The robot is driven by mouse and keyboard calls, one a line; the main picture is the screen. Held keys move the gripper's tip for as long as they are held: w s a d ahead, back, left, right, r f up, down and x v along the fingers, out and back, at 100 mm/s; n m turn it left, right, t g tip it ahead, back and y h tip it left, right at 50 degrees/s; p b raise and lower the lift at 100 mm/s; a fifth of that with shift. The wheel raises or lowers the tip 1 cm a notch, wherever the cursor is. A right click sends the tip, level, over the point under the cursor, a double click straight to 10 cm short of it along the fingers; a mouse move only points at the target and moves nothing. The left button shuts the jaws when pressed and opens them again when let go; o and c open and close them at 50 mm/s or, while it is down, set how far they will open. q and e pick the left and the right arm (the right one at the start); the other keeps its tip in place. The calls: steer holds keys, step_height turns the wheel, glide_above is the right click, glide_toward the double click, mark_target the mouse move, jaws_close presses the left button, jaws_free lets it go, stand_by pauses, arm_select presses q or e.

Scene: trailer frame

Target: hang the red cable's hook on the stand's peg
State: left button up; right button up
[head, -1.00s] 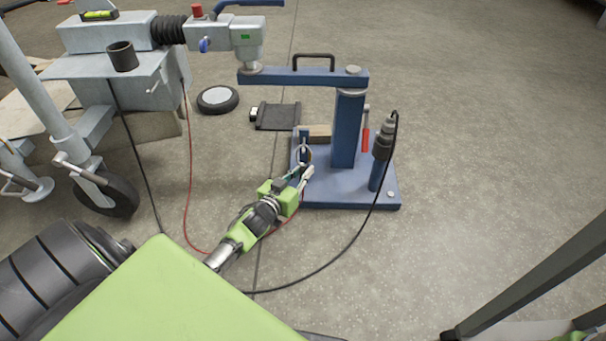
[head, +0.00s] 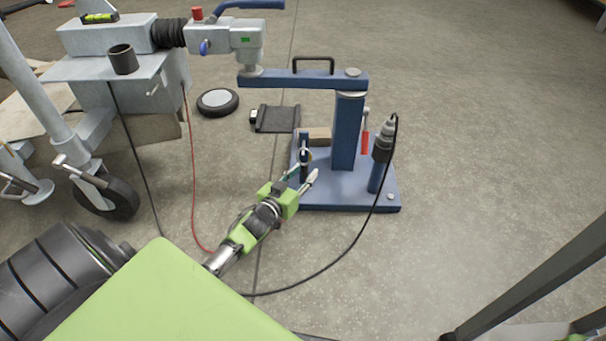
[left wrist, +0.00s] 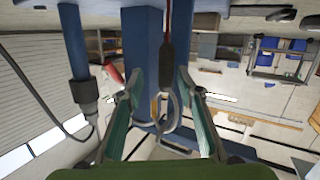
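The blue stand (head: 347,130) stands on the floor, with a short blue post (head: 303,145) at the left of its base. My left gripper (head: 300,175) is beside this post, its fingers spread apart. In the left wrist view, the red cable (left wrist: 168,18) ends in a black sleeve (left wrist: 167,62) and a metal hook (left wrist: 167,112). The hook lies between the two teal fingers of my left gripper (left wrist: 160,105), with gaps on both sides. A small ring shows at the post in the head view. I cannot tell whether the hook bears on the peg.
A black cable runs to a black plug (head: 383,140) on another post at the base's right. A red-handled tool (head: 365,135) hangs by the column. The trailer coupling (head: 215,40) and jockey wheel (head: 105,195) are at left.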

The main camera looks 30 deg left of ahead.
arm_select(q)
steer(key=s+r, duration=0.2)
steer(key=s, duration=0.9)
steer(key=shift+s+d, duration=0.4)
steer(key=shift+d, duration=0.05)
